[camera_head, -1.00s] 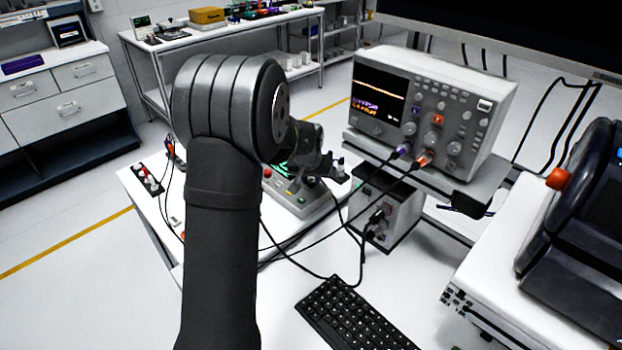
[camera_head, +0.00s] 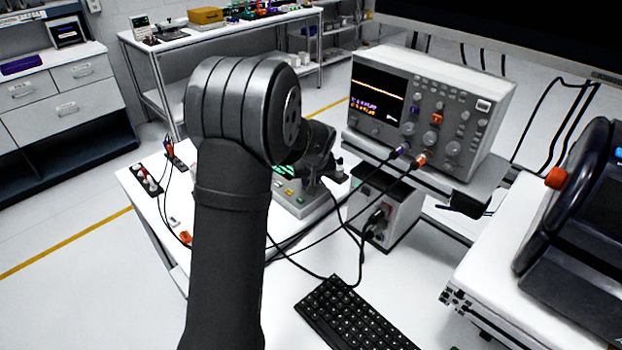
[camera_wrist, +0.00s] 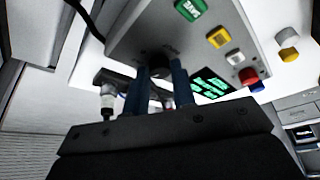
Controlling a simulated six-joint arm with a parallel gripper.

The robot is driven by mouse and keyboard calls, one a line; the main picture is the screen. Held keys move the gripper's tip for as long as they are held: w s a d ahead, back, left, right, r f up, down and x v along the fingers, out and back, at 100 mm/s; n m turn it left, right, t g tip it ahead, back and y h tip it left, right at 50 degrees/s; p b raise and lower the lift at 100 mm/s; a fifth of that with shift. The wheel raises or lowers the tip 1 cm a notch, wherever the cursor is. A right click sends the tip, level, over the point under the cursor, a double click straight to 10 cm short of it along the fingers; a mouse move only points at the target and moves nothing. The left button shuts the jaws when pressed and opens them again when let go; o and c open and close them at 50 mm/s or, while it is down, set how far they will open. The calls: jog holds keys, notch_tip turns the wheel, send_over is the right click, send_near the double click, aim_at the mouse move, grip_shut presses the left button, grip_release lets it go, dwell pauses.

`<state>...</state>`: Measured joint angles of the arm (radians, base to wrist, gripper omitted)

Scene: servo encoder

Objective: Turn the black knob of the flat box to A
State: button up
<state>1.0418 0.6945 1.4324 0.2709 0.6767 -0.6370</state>
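The flat box (camera_head: 298,200) is a grey control box on the white table in the head view, partly hidden behind my arm. A dark round shape, seemingly the black knob (camera_wrist: 159,67), shows between the tips of my gripper (camera_wrist: 161,76). My two blue fingers stand apart, one on each side of it. I cannot tell whether they touch it. The knob's pointer and the letter A cannot be made out.
An oscilloscope (camera_head: 430,110) stands on a shelf to the right, with cables running down from it. A grey unit (camera_head: 388,215) sits below it. A black keyboard (camera_head: 352,315) lies in front. A white plug-like part (camera_wrist: 108,98) is left of my fingers.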

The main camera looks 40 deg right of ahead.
jog(key=o, duration=0.3)
jog(key=shift+o, duration=0.2)
jog(key=shift+r, duration=0.1)
jog(key=shift+s+r, duration=0.15)
jog(key=shift+r, duration=0.15)
jog(key=v, duration=0.4)
jog(key=shift+s+a+r, duration=0.15)
jog(key=shift+r, duration=0.15)
jog(key=s+a, duration=0.6)
jog(key=s, duration=0.4)
jog(key=shift+a+f, duration=0.25)
jog(key=shift+a, duration=0.05)
jog(key=shift+w, duration=0.1)
